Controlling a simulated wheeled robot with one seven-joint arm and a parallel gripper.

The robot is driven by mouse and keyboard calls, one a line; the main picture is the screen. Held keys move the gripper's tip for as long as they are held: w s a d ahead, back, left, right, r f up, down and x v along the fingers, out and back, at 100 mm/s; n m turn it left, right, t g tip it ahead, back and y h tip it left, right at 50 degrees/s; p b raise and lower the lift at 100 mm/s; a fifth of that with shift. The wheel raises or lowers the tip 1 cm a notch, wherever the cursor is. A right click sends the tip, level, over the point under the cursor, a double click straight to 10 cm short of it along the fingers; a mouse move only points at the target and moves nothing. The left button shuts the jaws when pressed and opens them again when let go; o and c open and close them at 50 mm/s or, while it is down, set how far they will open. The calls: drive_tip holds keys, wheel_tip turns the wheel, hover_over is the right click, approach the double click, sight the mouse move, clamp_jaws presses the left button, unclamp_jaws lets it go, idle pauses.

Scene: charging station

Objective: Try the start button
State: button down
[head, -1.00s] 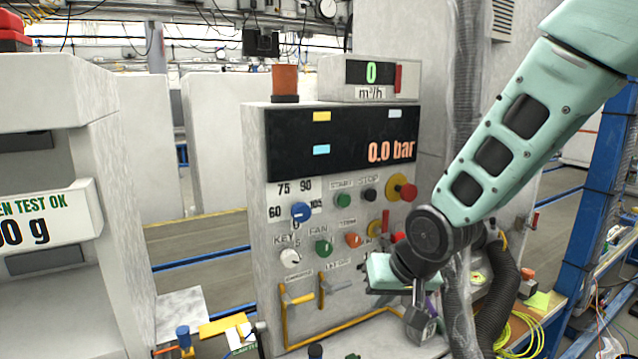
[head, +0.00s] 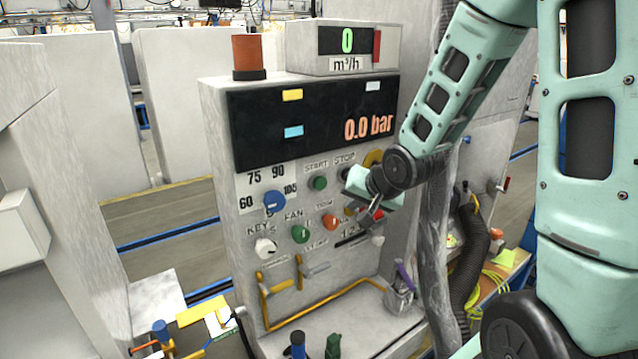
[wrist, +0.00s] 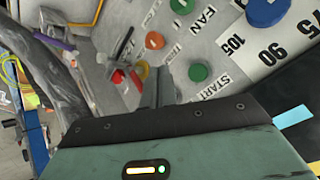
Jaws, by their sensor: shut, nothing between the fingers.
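The start button is a small round green button (head: 319,183) under the START label on the grey control panel (head: 222,160). In the wrist view the green start button (wrist: 198,72) lies beside the START label, a little right of my fingertips. My gripper (head: 371,217) is in front of the panel, to the right of and lower than the start button in the head view. It is shut and empty; its fingers (wrist: 158,82) show together in the wrist view. My gripper covers part of the area around the stop button and the yellow-ringed emergency button. I see no contact with the start button.
A blue dial (head: 275,202), a green fan knob (head: 300,234), a white key knob (head: 265,248) and an orange button (head: 330,222) sit near the start button. The pressure display (head: 312,122) reads 0.0 bar.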

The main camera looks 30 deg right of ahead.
drive_tip(key=shift+w, duration=0.1)
drive_tip(key=b, duration=0.3)
approach(322, 189)
drive_tip(key=shift+s+f+x, duration=0.15)
drive_tip(key=shift+x, duration=0.7)
drive_tip(key=shift+s+f+x, duration=0.15)
drive_tip(key=shift+x, duration=0.7)
drive_tip(key=shift+s+f+x, duration=0.1)
drive_tip(key=shift+s+x, duration=0.05)
drive_tip(key=shift+x, duration=0.7)
drive_tip(key=shift+w, duration=0.2)
drive_tip(key=shift+w, duration=0.25)
drive_tip(key=shift+w, duration=0.45)
idle(0.5)
drive_tip(key=shift+s, duration=0.1)
drive_tip(key=shift+s+p, duration=0.35)
drive_tip(key=shift+s, duration=0.45)
